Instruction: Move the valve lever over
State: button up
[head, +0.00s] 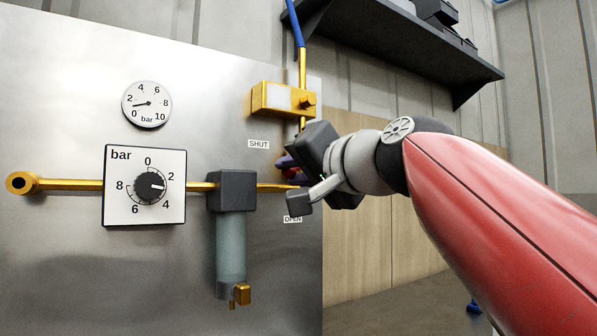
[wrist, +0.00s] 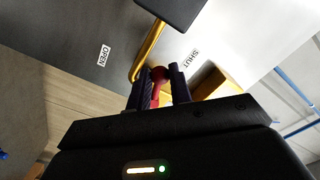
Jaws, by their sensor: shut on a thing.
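The valve lever's red knob (wrist: 157,76) shows between my gripper's two dark fingers in the wrist view. My gripper (wrist: 161,84) is shut on this lever. In the head view my gripper (head: 287,166) reaches in from the right, beside the panel's right edge, and its body hides most of the lever. The SHUT label (head: 258,144) is above and left of the fingertips. The OPEN label (head: 292,219) is below, partly covered by my gripper. The wrist view shows the knob between the OPEN label (wrist: 104,55) and the SHUT label (wrist: 191,58). The lever's exact angle is hidden.
A brass pipe (head: 70,185) runs across the steel panel (head: 60,95) through a pressure dial (head: 145,185) and a filter bowl (head: 231,245). A brass block (head: 275,98) sits above my gripper. A dark shelf (head: 390,35) hangs at upper right.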

jog(key=shift+r, duration=0.15)
jog(key=shift+s+a+r, duration=0.15)
jog(key=shift+r, duration=0.65)
jog(key=o, duration=0.9)
jog(key=shift+f, duration=0.1)
jog(key=b+v, duration=0.2)
jog(key=v, duration=0.6)
jog(key=s+d+f+g+h, duration=0.1)
jog(key=d+f+g+h, duration=0.15)
jog(key=f, duration=1.15)
jog(key=d+f+g+h, duration=0.2)
jog(key=d+f+h, duration=0.15)
jog(key=f, duration=1.05)
jog(key=s+d+f+g+h, duration=0.1)
jog(key=s+d+f, duration=0.1)
jog(key=f, duration=0.6)
jog(key=s+d+f+n+g+h, duration=0.1)
jog(key=s+f+g, duration=0.1)
jog(key=s+f, duration=0.3)
jog(key=s+d+f+n+g+h, duration=0.1)
jog(key=s+f, duration=0.3)
jog(key=f, duration=0.7)
jog(key=shift+d+f+g+h, duration=0.15)
jog(key=shift+d+g+h, duration=0.35)
jog(key=shift+d, duration=0.3)
